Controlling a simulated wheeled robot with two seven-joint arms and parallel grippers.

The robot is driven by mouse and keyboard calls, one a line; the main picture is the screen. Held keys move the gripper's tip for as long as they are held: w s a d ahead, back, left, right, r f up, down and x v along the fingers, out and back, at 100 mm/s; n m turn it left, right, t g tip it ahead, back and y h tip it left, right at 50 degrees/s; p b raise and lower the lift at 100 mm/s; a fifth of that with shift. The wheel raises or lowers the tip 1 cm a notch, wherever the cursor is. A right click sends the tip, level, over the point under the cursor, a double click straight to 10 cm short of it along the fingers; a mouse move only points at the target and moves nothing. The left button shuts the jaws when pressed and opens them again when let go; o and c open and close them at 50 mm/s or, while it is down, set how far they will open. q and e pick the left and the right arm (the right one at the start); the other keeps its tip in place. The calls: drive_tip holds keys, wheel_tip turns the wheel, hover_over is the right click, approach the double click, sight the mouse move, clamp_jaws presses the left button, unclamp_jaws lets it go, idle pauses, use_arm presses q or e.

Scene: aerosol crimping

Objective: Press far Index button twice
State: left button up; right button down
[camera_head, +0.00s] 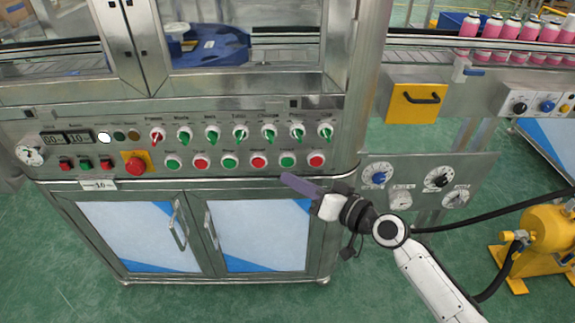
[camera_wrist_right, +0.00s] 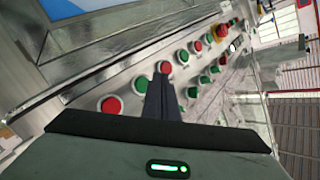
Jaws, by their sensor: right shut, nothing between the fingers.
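The machine's control panel (camera_head: 90,150) carries a lower row of alternating green and red push buttons, with several rotary switches above it. The labels are too small to read surely, so I cannot tell which button is the far Index one. My right gripper (camera_head: 288,179) is shut and empty, its fingers pointing left just below the rightmost green button (camera_head: 288,161) and red button (camera_head: 317,160). In the right wrist view the shut fingers (camera_wrist_right: 161,82) lie in front of the panel, overlapping the row near a green button (camera_wrist_right: 140,85) and a red button (camera_wrist_right: 165,67). No touch is clear. My left gripper is out of view.
A red emergency stop (camera_head: 135,164) on a yellow base sits at the panel's left. Below are cabinet doors with handles (camera_head: 180,225). A dial plate (camera_head: 420,170) and yellow box (camera_head: 415,103) are at right. A yellow machine (camera_head: 545,235) stands on the green floor.

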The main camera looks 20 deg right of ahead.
sight(287, 162)
drive_tip(key=shift+w+d, duration=0.3)
drive_tip(key=shift+w, duration=0.6)
idle(0.5)
idle(0.9)
drive_tip(key=shift+b, duration=0.3)
drive_tip(key=shift+w+d, duration=0.1)
drive_tip(key=shift+w, duration=0.3)
drive_tip(key=shift+w, duration=0.1)
